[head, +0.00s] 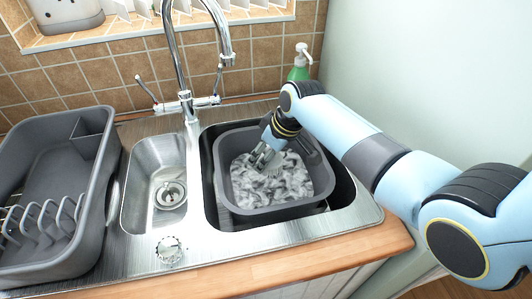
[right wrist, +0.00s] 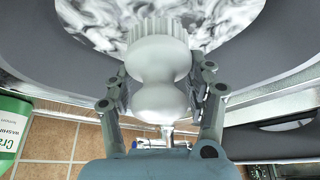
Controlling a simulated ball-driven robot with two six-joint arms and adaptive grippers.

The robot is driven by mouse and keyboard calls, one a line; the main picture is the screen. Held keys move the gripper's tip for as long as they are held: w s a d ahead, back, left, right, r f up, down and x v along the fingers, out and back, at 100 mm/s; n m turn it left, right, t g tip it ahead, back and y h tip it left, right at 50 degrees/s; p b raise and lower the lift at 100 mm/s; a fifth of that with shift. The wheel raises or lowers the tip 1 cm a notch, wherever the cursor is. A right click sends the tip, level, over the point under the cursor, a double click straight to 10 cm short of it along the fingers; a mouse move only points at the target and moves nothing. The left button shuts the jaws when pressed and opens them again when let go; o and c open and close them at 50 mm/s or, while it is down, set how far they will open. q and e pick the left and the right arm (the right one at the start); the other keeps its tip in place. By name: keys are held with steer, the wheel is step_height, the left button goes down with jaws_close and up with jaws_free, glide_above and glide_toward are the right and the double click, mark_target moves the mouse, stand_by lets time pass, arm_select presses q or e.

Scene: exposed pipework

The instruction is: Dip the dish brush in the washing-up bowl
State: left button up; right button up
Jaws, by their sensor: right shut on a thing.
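The grey washing-up bowl (head: 225,150) sits in the right-hand basin of the sink, with white and grey suds (head: 285,180) inside. My right gripper (head: 265,155) is over the left back part of the bowl, inside its rim in the picture. It is shut on the dish brush, a pale grey round-knobbed brush (right wrist: 160,98) in the right wrist view. Its bristles (right wrist: 158,30) point away from the gripper, towards the suds. I cannot tell whether the bristles touch the suds. In the head view the brush is mostly hidden by the gripper. My left gripper is not in view.
A chrome tap (head: 184,70) stands behind the sink, left of my right arm. A grey dish rack (head: 100,190) fills the left side. A green soap bottle (head: 299,68) stands at the back. The small left basin (head: 140,190) is empty. A small round item (head: 169,250) lies in front.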

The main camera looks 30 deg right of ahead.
step_height(320, 180, up, 4)
steer(key=p, duration=0.3)
steer(key=shift+p, duration=0.3)
steer(key=shift+r, duration=1.25)
steer(key=shift+f, duration=0.1)
stand_by(0.9)
steer(key=shift+f, duration=0.55)
step_height(320, 180, down, 9)
steer(key=b, duration=0.8)
steer(key=shift+r, duration=0.1)
steer(key=shift+r, duration=0.15)
